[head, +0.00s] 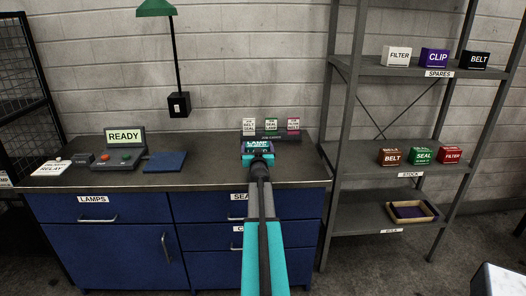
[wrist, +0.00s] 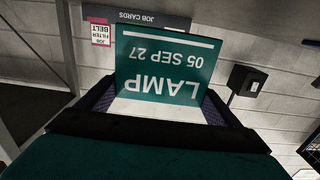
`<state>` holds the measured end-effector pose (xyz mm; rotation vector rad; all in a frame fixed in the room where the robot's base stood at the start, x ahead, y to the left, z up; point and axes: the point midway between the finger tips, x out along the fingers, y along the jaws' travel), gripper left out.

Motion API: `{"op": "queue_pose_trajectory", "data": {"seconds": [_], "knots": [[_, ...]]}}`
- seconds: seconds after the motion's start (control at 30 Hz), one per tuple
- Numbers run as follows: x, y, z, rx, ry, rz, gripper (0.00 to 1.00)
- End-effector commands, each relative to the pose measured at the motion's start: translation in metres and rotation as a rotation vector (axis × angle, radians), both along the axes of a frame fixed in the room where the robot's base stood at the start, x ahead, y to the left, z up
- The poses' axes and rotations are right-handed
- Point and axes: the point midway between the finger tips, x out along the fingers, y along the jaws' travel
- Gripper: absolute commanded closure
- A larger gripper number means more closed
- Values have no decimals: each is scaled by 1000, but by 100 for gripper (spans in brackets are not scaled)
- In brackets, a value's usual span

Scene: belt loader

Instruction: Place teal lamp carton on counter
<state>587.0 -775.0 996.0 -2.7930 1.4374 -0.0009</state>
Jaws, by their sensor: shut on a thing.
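The teal lamp carton (head: 257,143), with "LAMP" on its label, is in my gripper (head: 258,157) over the right part of the counter (head: 205,172). In the wrist view the carton (wrist: 165,62) appears upside down, with "LAMP 05 SEP 27" on its teal face. My gripper (wrist: 158,108) is shut on it, one dark finger on each side. The arm hides the counter just below the carton, so I cannot tell whether the carton touches the surface.
A job card rack (head: 271,134) stands behind the carton. Bare counter lies between pad and carton. A shelf unit (head: 425,180) with several boxes stands right.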

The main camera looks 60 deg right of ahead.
Motion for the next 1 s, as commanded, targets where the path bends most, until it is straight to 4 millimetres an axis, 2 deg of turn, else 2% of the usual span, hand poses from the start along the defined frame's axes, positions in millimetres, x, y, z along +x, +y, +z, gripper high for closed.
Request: {"op": "queue_pose_trajectory", "data": {"seconds": [0.3,0.77,1.0], "knots": [[-8,-19,0,0,0,-1,40],[-10,-21,-1,-1,-1,0,40],[-13,-27,0,-1,0,0,40]]}}
